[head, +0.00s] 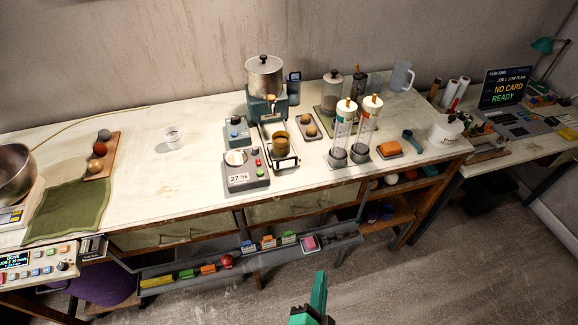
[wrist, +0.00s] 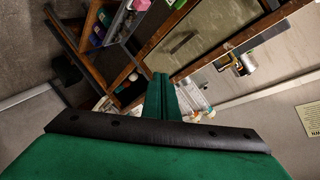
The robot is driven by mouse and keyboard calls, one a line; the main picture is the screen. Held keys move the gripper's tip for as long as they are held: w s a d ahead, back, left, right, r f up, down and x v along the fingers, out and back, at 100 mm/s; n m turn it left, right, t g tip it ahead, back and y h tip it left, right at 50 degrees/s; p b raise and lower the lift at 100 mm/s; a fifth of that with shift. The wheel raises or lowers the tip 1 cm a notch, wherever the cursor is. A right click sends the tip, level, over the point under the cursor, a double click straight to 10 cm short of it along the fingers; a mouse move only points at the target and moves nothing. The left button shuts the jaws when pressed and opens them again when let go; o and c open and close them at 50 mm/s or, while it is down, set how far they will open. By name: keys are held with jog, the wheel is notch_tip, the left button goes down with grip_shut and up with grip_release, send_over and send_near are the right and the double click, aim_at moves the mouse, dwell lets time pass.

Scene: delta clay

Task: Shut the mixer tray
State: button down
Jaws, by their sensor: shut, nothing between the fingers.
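The mixer (head: 265,88) stands at the back of the bench, a steel pot with a lid on a blue-grey base. Its tray (head: 286,163) sticks out toward the front, a dark frame with a yellow-brown cup (head: 281,143) standing on it. My gripper (head: 318,292) is green, shut and empty. It is in front of the bench, low in the head view and well apart from the tray. The shut fingers (wrist: 161,88) also show in the wrist view, pointing toward the bench; I cannot pick out the tray there for certain.
A control box (head: 245,179) reading 27 % stands left of the tray. Two tall tubes (head: 342,130) stand to its right. A long grey rack (head: 190,276) with coloured blocks juts out below the bench front. The bench's left middle is mostly clear.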

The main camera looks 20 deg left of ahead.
jog(key=w+a+r+m+g+y, duration=0.25)
jog(key=w+a+r+y, duration=0.6)
jog(key=w+r, duration=0.6)
jog(key=shift+m+t+h, duration=0.35)
jog(key=shift+t+h, duration=0.1)
jog(key=shift+h, duration=0.3)
jog(key=x, duration=1.5)
jog(key=shift+s+a+f, duration=0.1)
jog(key=shift+a+f, duration=0.15)
jog(key=shift+a, duration=0.15)
